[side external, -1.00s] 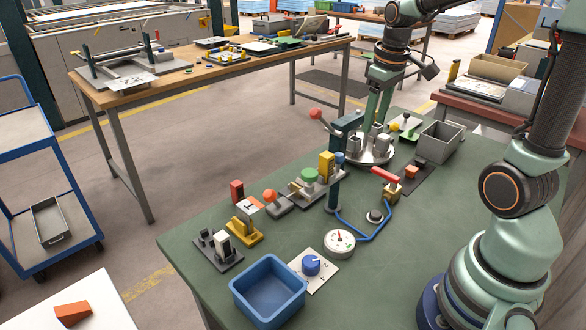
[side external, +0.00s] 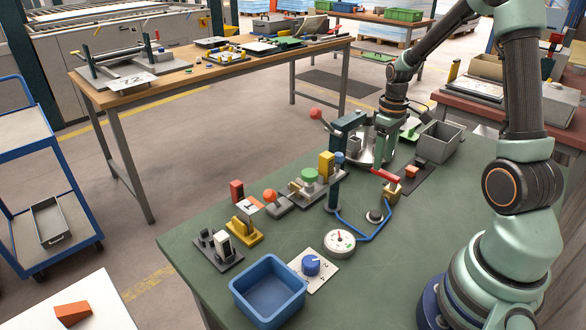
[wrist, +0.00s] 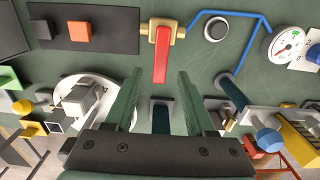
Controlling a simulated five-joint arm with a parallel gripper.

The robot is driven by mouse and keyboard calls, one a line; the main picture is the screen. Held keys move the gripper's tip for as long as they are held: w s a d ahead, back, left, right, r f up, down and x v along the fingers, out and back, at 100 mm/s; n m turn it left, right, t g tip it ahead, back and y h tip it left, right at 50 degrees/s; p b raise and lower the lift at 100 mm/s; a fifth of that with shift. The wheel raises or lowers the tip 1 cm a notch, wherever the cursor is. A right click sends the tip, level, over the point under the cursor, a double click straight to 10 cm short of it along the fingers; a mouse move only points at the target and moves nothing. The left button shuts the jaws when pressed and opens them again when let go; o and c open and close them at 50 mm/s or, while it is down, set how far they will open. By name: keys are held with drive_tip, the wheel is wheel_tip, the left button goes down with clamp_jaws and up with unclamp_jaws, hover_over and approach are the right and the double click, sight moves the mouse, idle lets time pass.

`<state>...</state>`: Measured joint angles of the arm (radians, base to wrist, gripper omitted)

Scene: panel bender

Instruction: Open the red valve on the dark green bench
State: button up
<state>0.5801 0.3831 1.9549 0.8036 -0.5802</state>
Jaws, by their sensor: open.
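The red valve has a red lever (side external: 384,176) on a brass body (side external: 392,190), joined to a blue pipe on the dark green bench (side external: 410,255). In the wrist view, the lever (wrist: 162,55) runs from the brass body down the picture, and its free end appears between my fingertips. My gripper (side external: 384,150) is just behind and above the lever in the side view. Its two green fingers (wrist: 160,76) are apart and hold nothing. I cannot tell how high the fingertips are above the lever.
A dark teal post and arm (side external: 335,180) stands left of my gripper. A round metal plate with blocks is partly hidden behind it. A grey bin (side external: 441,142) stands to the right. A gauge (side external: 340,243) and blue tray (side external: 268,290) are nearer. The right front of the bench is clear.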

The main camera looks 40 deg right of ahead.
sight(385, 177)
drive_tip(key=shift+f, duration=1.35)
drive_tip(key=shift+c, duration=0.3)
clamp_jaws()
